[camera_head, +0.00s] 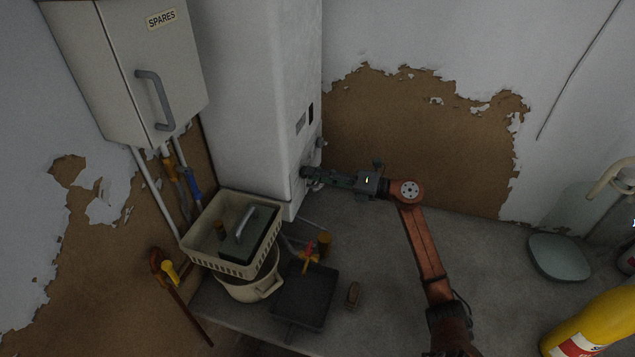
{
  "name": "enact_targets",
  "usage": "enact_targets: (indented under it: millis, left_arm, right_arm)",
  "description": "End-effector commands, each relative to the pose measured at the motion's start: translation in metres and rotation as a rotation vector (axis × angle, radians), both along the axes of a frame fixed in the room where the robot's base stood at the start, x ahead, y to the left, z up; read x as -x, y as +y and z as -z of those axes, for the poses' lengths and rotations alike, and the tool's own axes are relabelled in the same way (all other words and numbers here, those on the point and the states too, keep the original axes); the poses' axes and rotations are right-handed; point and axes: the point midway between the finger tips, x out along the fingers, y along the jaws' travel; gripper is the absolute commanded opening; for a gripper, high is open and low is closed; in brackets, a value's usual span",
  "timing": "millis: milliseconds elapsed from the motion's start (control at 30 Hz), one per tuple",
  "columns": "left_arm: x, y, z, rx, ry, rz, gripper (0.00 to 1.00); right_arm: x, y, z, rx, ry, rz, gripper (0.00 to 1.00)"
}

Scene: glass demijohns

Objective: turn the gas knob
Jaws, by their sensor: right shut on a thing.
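My right gripper (308,173) is at the right side face of the tall white boiler-like cabinet (262,95). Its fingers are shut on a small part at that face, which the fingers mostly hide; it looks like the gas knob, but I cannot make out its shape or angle. Just above the gripper, a small grey knob-like part (320,143) sticks out from the same face. My right arm reaches in from the bottom right. My left gripper is not in view.
A cream basket (192,249) with a dark lidded item stands left of the gripper, over a cream pot (262,287). A dark tray (304,297) and a small brown block (352,294) lie in front. A SPARES cupboard (118,70) hangs upper left.

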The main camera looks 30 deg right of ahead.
Motion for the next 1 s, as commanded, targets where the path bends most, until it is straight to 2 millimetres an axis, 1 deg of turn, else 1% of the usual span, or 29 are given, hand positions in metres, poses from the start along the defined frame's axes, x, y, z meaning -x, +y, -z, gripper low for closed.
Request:
enact_targets:
  millis: [33, 100, 333, 533, 967, 1000]
  left_arm:
    - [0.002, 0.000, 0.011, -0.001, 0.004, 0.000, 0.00]
    - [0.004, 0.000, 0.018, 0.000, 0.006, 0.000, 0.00]
    - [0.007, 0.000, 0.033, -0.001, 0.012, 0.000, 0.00]
    - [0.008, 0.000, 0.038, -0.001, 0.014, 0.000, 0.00]
    - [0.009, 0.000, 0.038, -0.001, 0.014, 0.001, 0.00]
    - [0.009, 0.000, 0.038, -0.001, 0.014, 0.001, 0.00]
  right_arm:
    - [-0.001, 0.000, 0.007, 0.030, -0.018, 0.000, 0.03]
    - [-0.001, 0.000, 0.007, 0.065, -0.047, -0.001, 0.03]
    - [0.000, 0.000, 0.005, 0.145, -0.118, -0.002, 0.03]
    - [0.000, 0.000, 0.003, 0.180, -0.147, 0.000, 0.03]
    - [0.000, 0.000, 0.002, 0.186, -0.153, -0.001, 0.03]
    - [0.000, 0.000, 0.002, 0.186, -0.153, -0.001, 0.29]
